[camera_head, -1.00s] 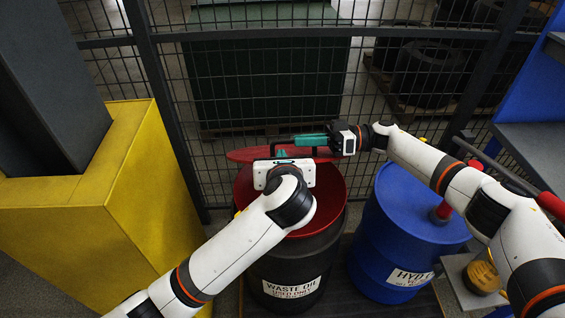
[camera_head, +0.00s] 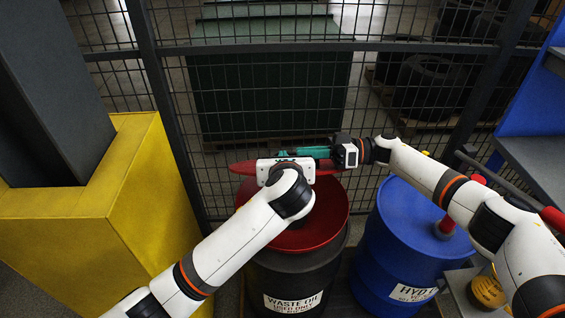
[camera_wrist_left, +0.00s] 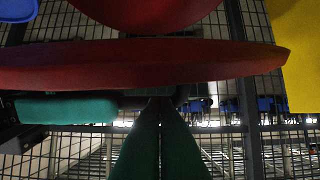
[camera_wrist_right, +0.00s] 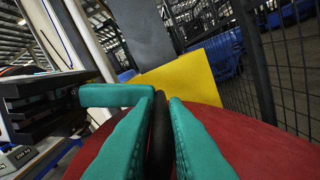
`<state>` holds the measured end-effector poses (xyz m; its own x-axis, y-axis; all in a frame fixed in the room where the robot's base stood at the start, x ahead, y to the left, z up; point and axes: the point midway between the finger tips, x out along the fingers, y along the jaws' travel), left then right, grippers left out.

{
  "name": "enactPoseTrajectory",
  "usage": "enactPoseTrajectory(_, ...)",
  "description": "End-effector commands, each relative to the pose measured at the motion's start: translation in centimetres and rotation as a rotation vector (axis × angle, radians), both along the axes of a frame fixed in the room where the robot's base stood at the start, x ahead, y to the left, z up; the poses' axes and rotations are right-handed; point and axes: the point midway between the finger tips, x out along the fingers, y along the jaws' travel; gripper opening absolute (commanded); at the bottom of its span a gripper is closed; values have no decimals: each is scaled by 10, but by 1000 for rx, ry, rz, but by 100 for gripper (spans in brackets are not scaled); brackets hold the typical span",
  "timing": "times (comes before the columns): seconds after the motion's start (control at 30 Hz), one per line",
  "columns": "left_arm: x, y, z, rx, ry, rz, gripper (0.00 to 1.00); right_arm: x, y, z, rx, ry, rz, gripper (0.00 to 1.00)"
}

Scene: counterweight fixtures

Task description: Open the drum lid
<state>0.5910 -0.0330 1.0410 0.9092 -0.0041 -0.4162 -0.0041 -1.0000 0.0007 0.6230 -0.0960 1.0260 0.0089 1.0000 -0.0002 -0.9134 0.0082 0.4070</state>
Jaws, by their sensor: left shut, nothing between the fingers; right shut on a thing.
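The red drum lid (camera_head: 243,168) is raised and tilted above the open waste oil drum (camera_head: 300,262), whose red inside shows. In the left wrist view the lid (camera_wrist_left: 130,66) appears nearly edge-on across the picture. My right gripper (camera_head: 314,153) is at the lid's far side; in the right wrist view its green fingers (camera_wrist_right: 166,100) are shut on a dark handle bar (camera_wrist_right: 158,140) over the red lid face (camera_wrist_right: 250,150). My left gripper's green fingers (camera_wrist_left: 161,102) are shut and empty near the lid's edge; its white body largely hides them in the head view.
A blue drum (camera_head: 405,235) stands right of the waste oil drum. A yellow block (camera_head: 100,200) with a dark column is at the left. A mesh fence (camera_head: 400,130) stands close behind. A blue workbench frame (camera_head: 540,120) is at the right edge.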

Motion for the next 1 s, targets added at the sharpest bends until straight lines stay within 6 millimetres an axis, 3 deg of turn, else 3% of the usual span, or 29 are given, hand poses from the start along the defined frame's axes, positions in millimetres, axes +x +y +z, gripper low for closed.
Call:
enactPoseTrajectory(0.13, 3, 3, 3, 1, -10, 7, 0, -4, 2, -4, -1, 3, 15, 0)
enactPoseTrajectory(0.17, 4, 4, 3, 0, -10, 8, 0, -5, 2, -4, -2, 4, 15, 16)
enactPoseTrajectory(0.27, 4, 4, 3, 1, -10, 9, 0, -4, 2, -4, -1, 4, 14, 32)
enactPoseTrajectory(0.67, 2, 3, 1, 2, -6, 7, 0, -3, -7, -3, -2, 4, 8, 33)
enactPoseTrajectory(1.0, 2, 3, 0, 2, -3, 6, 0, -3, -74, -3, -3, 3, 6, 33)
